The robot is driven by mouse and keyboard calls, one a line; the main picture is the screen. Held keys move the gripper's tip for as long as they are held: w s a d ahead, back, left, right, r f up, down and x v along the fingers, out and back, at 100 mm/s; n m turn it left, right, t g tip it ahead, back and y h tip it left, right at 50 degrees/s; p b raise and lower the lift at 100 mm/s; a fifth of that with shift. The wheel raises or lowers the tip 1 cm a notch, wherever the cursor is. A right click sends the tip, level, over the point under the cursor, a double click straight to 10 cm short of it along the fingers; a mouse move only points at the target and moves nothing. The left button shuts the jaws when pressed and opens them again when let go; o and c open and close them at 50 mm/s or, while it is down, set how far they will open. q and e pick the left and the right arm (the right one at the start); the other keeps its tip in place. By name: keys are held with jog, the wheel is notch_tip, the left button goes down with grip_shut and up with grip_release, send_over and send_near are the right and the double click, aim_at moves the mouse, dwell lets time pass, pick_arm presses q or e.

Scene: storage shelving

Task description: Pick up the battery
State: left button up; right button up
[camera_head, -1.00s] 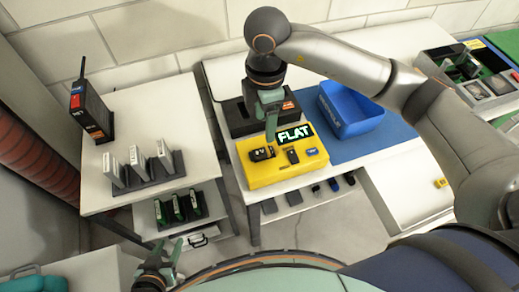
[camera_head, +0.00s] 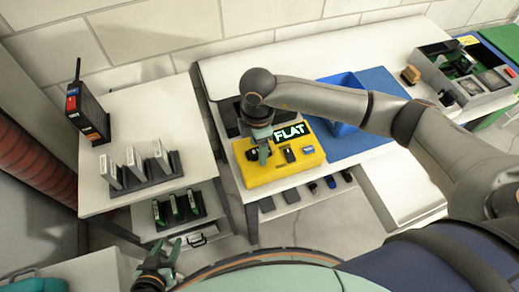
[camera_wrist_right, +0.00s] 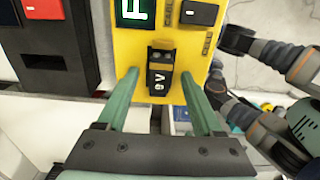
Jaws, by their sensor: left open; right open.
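A yellow tester (camera_head: 284,171) with a lit "FLAT" display (camera_head: 289,133) sits at the table's left end. A dark battery (camera_head: 252,154) stands at its left; in the right wrist view this black battery (camera_wrist_right: 161,75) has white lettering and lies between the fingertips, with a gap on each side. My right gripper (camera_head: 264,156) is open above the tester's left part and partly covers this battery in the head view. My left gripper (camera_head: 172,252) is open and empty, low at the left.
A side table (camera_head: 150,115) holds a black radio (camera_head: 88,112) and a rack of white modules (camera_head: 138,165). Several small items lie on the shelf below. A grey divided box (camera_head: 470,85) is at the right.

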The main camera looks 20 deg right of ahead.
grip_shut()
dwell(0.4)
jog(key=shift+r, duration=0.1)
jog(key=shift+r, duration=0.5)
notch_tip(320, 180, up, 2)
jog(key=shift+s+r, duration=0.1)
jog(key=shift+r, duration=0.15)
jog(key=s+r+p, duration=0.4)
jog(key=s+r, duration=0.5)
jog(key=s, duration=0.4)
jog(key=shift+s+a+r, duration=0.25)
jog(key=shift+s+a, duration=0.15)
